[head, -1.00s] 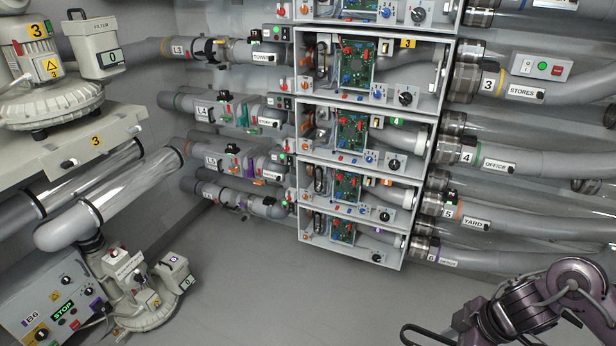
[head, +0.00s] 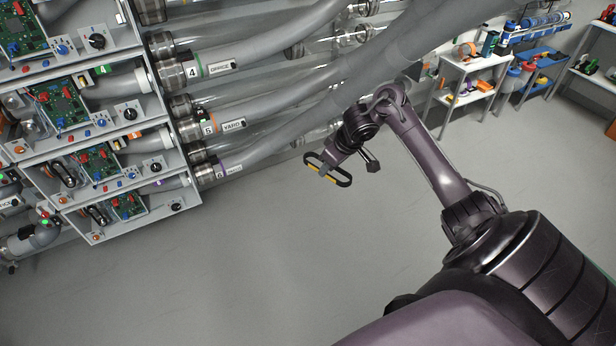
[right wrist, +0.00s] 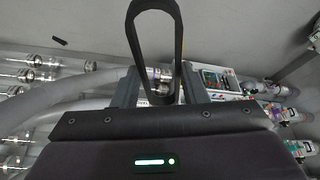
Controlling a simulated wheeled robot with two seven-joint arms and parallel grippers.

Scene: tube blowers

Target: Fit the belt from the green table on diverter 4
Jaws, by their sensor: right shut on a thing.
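The belt (head: 346,183) is a narrow black loop with yellow along part of it. My right gripper (head: 327,170) is shut on it and holds it in the air, above open floor and right of the diverter rack. In the right wrist view the belt (right wrist: 179,45) stands up as a long loop between the two fingers (right wrist: 158,92). Diverter 4 (head: 108,121) is an open grey box at the left of the head view, with a green circuit board (head: 60,105) and a dial. Its outlet pipe (head: 193,70) is labelled 4, OFFICE. My left gripper is out of view.
Grey and clear pipes, including one labelled YARD (head: 228,124), run right from the rack. A white shelf table (head: 470,65) and blue cart (head: 540,57) stand at the back right. The floor (head: 260,260) below the gripper is clear.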

